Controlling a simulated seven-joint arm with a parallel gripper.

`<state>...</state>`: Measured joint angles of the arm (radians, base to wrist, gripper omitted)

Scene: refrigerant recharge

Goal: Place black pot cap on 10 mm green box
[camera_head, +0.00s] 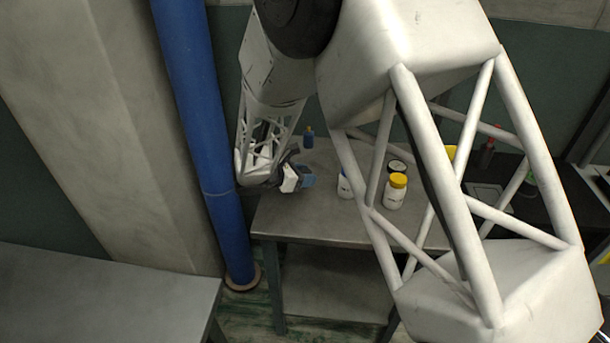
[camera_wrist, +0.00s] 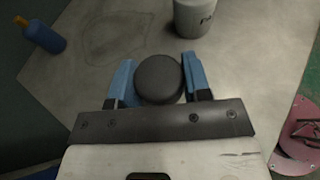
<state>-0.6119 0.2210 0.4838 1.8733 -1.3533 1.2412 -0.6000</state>
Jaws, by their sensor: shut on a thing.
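My gripper (camera_wrist: 160,82) is shut on the round black pot cap (camera_wrist: 159,77), which sits between its two blue fingers in the wrist view. The grey table top shows behind the cap; I cannot tell how far above it the cap is. In the head view my gripper (camera_head: 307,178) is at the left part of the grey table, and the cap cannot be made out there. I cannot make out a green box in either view.
On the grey table (camera_head: 325,225) stand a white jar with a yellow lid (camera_head: 396,191), a white pot (camera_head: 344,185) and a blue bottle (camera_head: 308,138). The blue bottle (camera_wrist: 42,36) and a white pot (camera_wrist: 194,17) also show in the wrist view. A blue pipe (camera_head: 205,130) rises left of the table.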

